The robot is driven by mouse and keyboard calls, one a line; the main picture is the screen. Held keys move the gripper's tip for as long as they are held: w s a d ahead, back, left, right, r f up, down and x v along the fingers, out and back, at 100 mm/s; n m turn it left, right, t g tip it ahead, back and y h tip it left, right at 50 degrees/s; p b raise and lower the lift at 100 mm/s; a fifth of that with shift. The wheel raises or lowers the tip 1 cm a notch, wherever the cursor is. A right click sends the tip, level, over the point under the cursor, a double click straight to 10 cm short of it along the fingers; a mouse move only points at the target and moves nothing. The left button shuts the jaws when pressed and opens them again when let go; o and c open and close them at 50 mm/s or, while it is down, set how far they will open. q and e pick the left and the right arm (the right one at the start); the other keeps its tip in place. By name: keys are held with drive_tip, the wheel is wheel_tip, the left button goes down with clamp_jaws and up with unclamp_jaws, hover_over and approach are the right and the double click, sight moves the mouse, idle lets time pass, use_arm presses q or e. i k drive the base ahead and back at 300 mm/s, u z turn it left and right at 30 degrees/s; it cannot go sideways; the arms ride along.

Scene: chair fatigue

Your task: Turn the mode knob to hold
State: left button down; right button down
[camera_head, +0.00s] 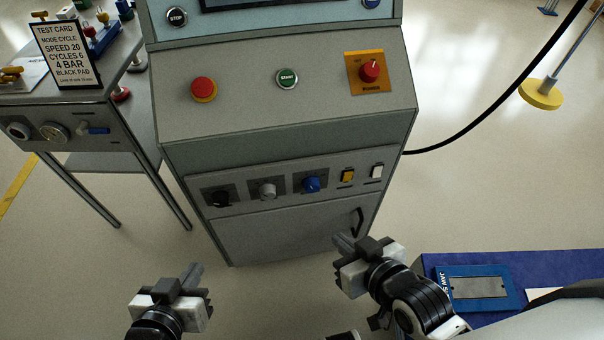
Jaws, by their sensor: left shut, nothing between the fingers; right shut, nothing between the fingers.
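The grey console stands in the middle of the view. Its lower panel holds a black knob (219,197), a grey knob (268,189) and a blue knob (311,184). Their labels are too small to read, so I cannot tell which is the mode knob or where it points. A red knob (369,71) with a light pointer mark sits on an orange plate higher up. My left gripper (193,272) is shut and empty, below and left of the console in the picture. My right gripper (343,241) is shut and empty, near the console's lower right, below the blue knob.
The console also has a red button (204,88), a green button (286,77), a yellow switch (347,175) and a white switch (377,171). A side table with a test card (65,55) stands left. A blue surface (555,262) lies lower right. A black cable (480,115) runs right.

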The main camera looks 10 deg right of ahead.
sight(220, 198)
drive_tip(key=z, duration=1.4)
drive_tip(key=k, duration=0.9)
drive_tip(key=u, duration=2.05)
drive_tip(key=i, duration=0.5)
drive_tip(key=z, duration=0.05)
